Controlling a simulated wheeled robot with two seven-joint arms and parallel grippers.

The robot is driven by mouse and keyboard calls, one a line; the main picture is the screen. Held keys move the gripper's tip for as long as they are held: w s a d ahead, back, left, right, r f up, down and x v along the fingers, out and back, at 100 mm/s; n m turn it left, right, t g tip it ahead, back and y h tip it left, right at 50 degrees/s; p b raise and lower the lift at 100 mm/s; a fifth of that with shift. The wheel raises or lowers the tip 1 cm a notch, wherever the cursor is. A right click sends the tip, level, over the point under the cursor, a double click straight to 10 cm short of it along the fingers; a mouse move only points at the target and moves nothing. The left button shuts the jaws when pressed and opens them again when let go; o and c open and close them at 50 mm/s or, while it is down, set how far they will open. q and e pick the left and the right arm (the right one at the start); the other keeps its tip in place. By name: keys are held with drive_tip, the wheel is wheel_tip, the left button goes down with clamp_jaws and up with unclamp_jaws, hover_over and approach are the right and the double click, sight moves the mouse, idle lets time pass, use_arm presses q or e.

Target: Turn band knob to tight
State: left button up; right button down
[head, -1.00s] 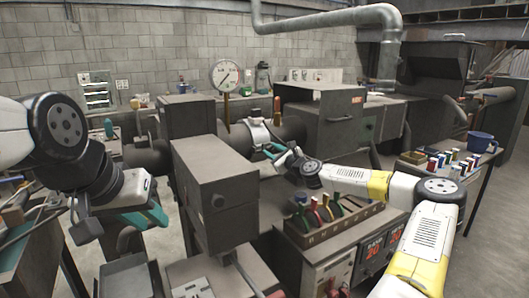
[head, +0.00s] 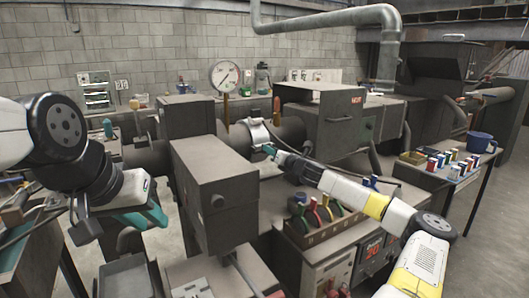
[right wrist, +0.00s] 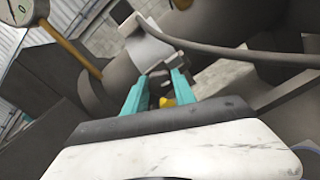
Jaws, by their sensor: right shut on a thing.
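A shiny metal band (head: 258,134) wraps the dark horizontal tube (head: 292,130) in the middle of the head view. It shows as a pale band (right wrist: 150,48) in the right wrist view. My right gripper (head: 268,149) is at the front of the band, its teal fingers shut on a small yellow piece, which looks like the band knob (right wrist: 168,102). The fingers hide the knob in the head view, and its setting cannot be read. My left gripper (head: 150,216) hangs at the left, away from the band; its finger gap is unclear.
A round gauge (head: 225,75) stands on a post just behind the band, left of it. A large grey box (head: 215,190) stands in front, left of my right gripper.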

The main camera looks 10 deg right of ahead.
drive_tip(key=m, duration=2.7)
drive_tip(key=shift+f, duration=0.35)
drive_tip(key=shift+m, duration=0.4)
drive_tip(key=c, duration=1)
unclamp_jaws()
drive_tip(key=shift+c, duration=0.2)
